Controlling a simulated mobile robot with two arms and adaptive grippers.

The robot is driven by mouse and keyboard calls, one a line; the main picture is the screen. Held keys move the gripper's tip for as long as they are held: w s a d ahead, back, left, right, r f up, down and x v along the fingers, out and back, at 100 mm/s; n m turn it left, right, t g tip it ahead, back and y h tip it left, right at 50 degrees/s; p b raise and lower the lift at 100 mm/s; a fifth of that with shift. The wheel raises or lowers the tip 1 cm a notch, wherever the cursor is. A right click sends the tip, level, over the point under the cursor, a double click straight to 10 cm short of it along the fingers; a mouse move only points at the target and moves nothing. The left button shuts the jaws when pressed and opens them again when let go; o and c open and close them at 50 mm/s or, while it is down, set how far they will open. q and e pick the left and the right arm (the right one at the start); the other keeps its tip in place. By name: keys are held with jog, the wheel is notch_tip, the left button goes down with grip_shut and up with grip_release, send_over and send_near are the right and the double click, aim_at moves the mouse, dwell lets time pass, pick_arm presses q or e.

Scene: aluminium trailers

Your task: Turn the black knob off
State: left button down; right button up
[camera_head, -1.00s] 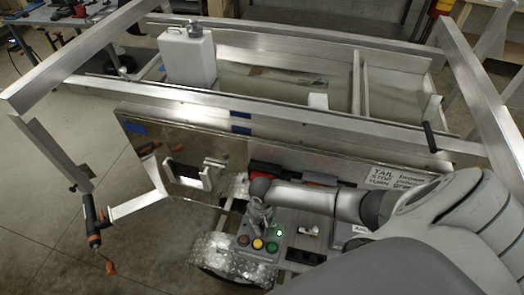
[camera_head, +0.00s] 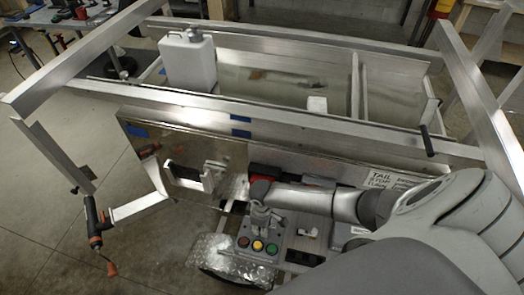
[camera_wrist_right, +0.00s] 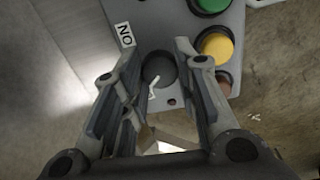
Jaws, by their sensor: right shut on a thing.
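The grey control box (camera_head: 236,254) stands in front of the trailer side, with red, yellow and green buttons along its near edge. In the right wrist view the round black knob (camera_wrist_right: 160,68) sits on the box face (camera_wrist_right: 150,18), beside a white label reading "ON" (camera_wrist_right: 125,35). A small white mark shows near the knob's lower edge. My right gripper (camera_head: 262,218) reaches down over the back of the box. In the wrist view its fingers (camera_wrist_right: 157,62) stand on both sides of the knob, closed on it. My left gripper is not in view.
The aluminium trailer frame (camera_head: 300,125) rises behind the box. A white container (camera_head: 188,62) stands inside it. An orange and black tool (camera_head: 95,222) is at the left. A diamond-plate fender (camera_head: 212,255) lies left of the box. Bare floor is at lower left.

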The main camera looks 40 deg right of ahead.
jog(key=shift+n, duration=0.3)
dwell(0.4)
jog(key=o, duration=1.1)
jog(key=shift+c, duration=0.2)
notch_tip(320, 180, up, 12)
